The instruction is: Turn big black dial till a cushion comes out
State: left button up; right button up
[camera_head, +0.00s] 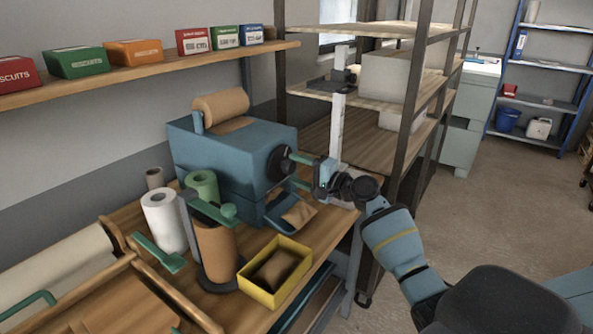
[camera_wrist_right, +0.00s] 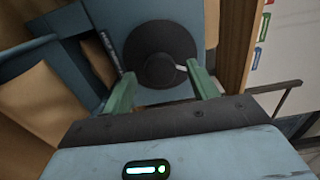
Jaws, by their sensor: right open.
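The big black dial (camera_head: 279,163) is on the side of the blue machine (camera_head: 222,157), which has a kraft paper roll (camera_head: 221,105) on top. My right gripper (camera_head: 293,170) is open in front of the dial. In the right wrist view, the dial (camera_wrist_right: 160,45) shows between its two green fingers (camera_wrist_right: 161,72); a white mark on it points right. I cannot tell whether the fingers touch it. Brown paper (camera_head: 298,214) lies at the machine's outlet below the dial. My left gripper is not in view.
A paper towel roll (camera_head: 164,222) and a brown roll on a stand (camera_head: 216,252) stand left of the yellow box on the wooden table. A shelf rack (camera_head: 408,130) stands close behind my right gripper. The floor at the right (camera_head: 500,210) is open.

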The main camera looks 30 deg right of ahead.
jog(key=v, duration=0.7)
dwell(0.6)
